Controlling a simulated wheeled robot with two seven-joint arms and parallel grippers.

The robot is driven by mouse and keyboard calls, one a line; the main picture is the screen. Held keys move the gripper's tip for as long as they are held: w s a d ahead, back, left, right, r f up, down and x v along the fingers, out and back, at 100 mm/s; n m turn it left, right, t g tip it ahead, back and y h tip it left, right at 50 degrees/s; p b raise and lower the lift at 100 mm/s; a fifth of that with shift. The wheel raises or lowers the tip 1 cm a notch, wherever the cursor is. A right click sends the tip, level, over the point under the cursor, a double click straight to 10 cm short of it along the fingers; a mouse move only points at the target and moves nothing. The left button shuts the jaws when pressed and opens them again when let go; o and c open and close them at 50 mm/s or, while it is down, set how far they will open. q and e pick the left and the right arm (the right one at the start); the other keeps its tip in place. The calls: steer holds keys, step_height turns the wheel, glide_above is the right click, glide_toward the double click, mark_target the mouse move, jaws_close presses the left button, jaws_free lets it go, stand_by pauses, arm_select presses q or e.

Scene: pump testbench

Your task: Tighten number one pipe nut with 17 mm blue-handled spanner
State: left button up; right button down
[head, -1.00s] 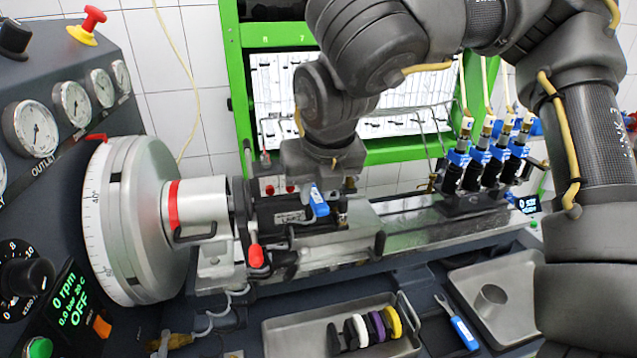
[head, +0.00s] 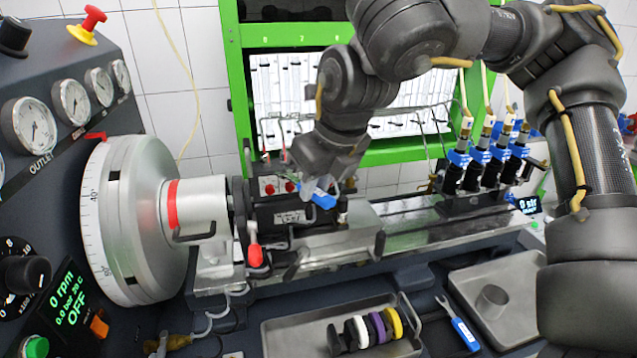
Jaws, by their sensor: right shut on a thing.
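My right gripper (head: 309,187) reaches down from the upper middle and is shut on a blue-handled spanner (head: 323,198). Only part of the blue handle shows; the gripper hides much of the tool, and I cannot read its size. The spanner is tilted just above the dark pump (head: 284,214) clamped on the bench. I cannot make out the number one pipe nut or whether the spanner's jaw touches it. My left gripper is not in view.
A second blue-handled tool (head: 463,329) lies between a tray of coloured rings (head: 285,330) and a grey tray (head: 520,282). The large graduated wheel (head: 140,220) stands left of the pump. Several blue-collared injectors (head: 481,157) stand on the right.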

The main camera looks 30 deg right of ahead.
mark_target(290, 176)
steer(key=shift+w+a+p, duration=0.15)
steer(key=shift+w+p, duration=0.15)
steer(key=shift+w, duration=0.4)
steer(key=shift+w+a+p, duration=0.1)
steer(key=shift+w+p, duration=0.2)
steer(key=shift+w, duration=0.35)
steer(key=shift+r, duration=0.2)
steer(key=shift+w+p, duration=0.1)
steer(key=shift+p, duration=0.25)
steer(key=shift+w+a, duration=0.1)
steer(key=shift+w, duration=0.4)
steer(key=shift+w+p, duration=0.2)
steer(key=shift+p, duration=0.2)
steer(key=shift+w+a, duration=0.1)
steer(key=shift+w, duration=0.2)
steer(key=shift+w+a+p, duration=0.1)
steer(key=shift+w+p, duration=0.3)
steer(key=shift+w, duration=0.1)
stand_by(0.6)
steer(key=shift+w, duration=0.35)
stand_by(0.4)
